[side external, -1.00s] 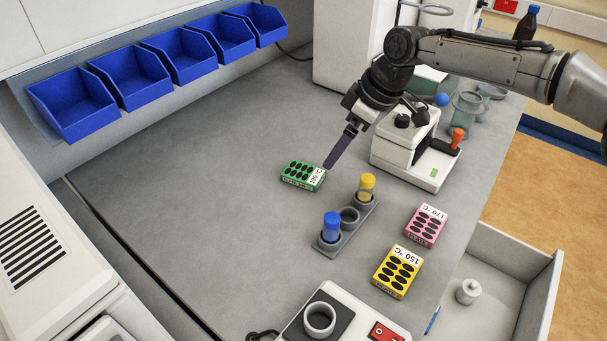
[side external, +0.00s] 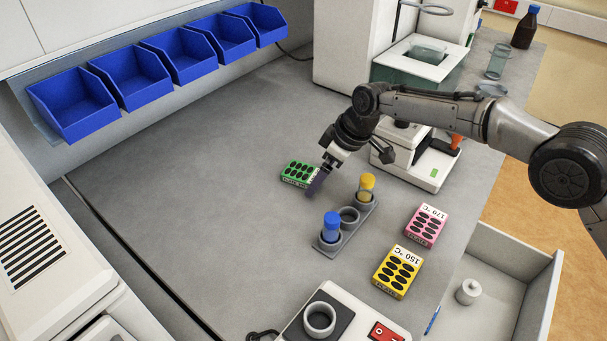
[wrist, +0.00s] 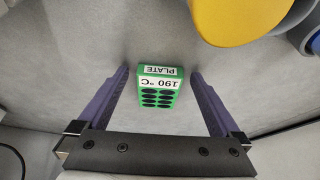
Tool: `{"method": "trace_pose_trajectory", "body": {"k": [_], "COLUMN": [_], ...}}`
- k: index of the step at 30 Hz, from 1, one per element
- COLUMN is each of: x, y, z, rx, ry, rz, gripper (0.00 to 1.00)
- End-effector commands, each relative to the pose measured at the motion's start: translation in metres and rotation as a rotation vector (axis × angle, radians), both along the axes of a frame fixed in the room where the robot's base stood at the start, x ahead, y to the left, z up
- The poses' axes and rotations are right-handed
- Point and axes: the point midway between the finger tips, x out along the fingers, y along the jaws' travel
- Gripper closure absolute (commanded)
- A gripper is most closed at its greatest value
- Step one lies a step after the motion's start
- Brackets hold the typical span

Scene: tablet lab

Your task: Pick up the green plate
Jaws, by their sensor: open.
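The green plate (side external: 296,172) lies on the grey bench, with dark oval wells and a white label. In the wrist view the green plate (wrist: 158,88) sits between the two purple fingers, with a gap on each side; its label reads 190 °C PLATE. My gripper (side external: 315,190) is open at the plate's right end in the side view, and its fingers hide part of the label there. In the wrist view my gripper (wrist: 158,75) shows both fingers spread apart and empty.
A rack (side external: 348,218) with a yellow-capped vial (side external: 366,185) and a blue-capped vial (side external: 331,225) stands close by. A pink plate (side external: 427,224) and a yellow plate (side external: 398,270) lie to the right. Blue bins (side external: 72,106) line the back wall. Bench left of the green plate is clear.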

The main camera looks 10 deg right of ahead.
Motion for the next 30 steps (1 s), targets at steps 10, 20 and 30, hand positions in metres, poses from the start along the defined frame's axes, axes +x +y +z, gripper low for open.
{"method": "trace_pose_trajectory", "body": {"k": [10, 20, 30], "x": [-0.0001, -0.0001, 0.0003], "y": [0.0, -0.0001, 0.0001], "z": [0.0005, 0.0007, 0.01], "rx": [0.0, 0.0, 0.002], "ry": [0.0, 0.0, -0.002], "rz": [0.0, 0.0, 0.0], "gripper": [0.38, 0.82, 0.82]}}
